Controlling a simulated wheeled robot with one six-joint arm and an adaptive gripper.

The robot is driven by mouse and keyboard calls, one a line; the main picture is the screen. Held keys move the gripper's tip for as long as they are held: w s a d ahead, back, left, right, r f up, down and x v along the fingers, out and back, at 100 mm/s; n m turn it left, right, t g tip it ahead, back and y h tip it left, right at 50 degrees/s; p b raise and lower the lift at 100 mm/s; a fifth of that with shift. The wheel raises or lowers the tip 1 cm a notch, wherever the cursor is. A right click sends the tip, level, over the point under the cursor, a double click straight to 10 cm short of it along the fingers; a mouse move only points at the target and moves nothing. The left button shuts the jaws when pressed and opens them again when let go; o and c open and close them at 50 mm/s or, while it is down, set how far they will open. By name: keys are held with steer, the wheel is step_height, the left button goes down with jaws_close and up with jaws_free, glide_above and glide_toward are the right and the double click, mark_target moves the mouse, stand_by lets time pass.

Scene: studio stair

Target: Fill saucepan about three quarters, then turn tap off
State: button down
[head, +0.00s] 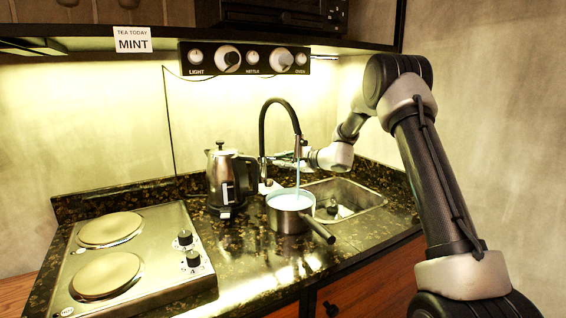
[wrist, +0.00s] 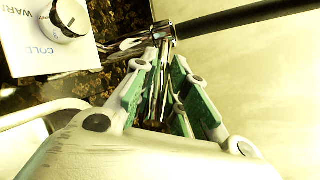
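The steel saucepan (head: 290,221) stands upright at the left end of the sink, its dark handle pointing front right. A pale blue stream (head: 298,174) falls from the black gooseneck tap (head: 263,131) into it. Pale liquid (head: 290,201) shows inside, seemingly high in the pan; its exact level is hard to read. My gripper (head: 308,157) is beside the tap, behind and above the pan. In the wrist view, its green-padded fingers (wrist: 164,66) stand apart around chrome metal parts (wrist: 157,92) by the tap; I cannot tell whether the pads touch them.
A kettle (head: 222,178) stands left of the pan, and a two-plate hob (head: 140,260) is further left. The sink (head: 360,193) is to the right. A COLD/WARM knob (wrist: 70,17) shows in the wrist view. A control panel (head: 243,59) hangs above the counter.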

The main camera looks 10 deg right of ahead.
steer(key=shift+w, duration=0.1)
steer(key=shift+w+d+n+g+y, duration=0.25)
steer(key=shift+w+n+g+y, duration=0.15)
steer(key=shift+n+g+y, duration=0.25)
steer(key=c, duration=1.4)
jaws_free()
steer(key=shift+c, duration=0.2)
steer(key=v, duration=1.2)
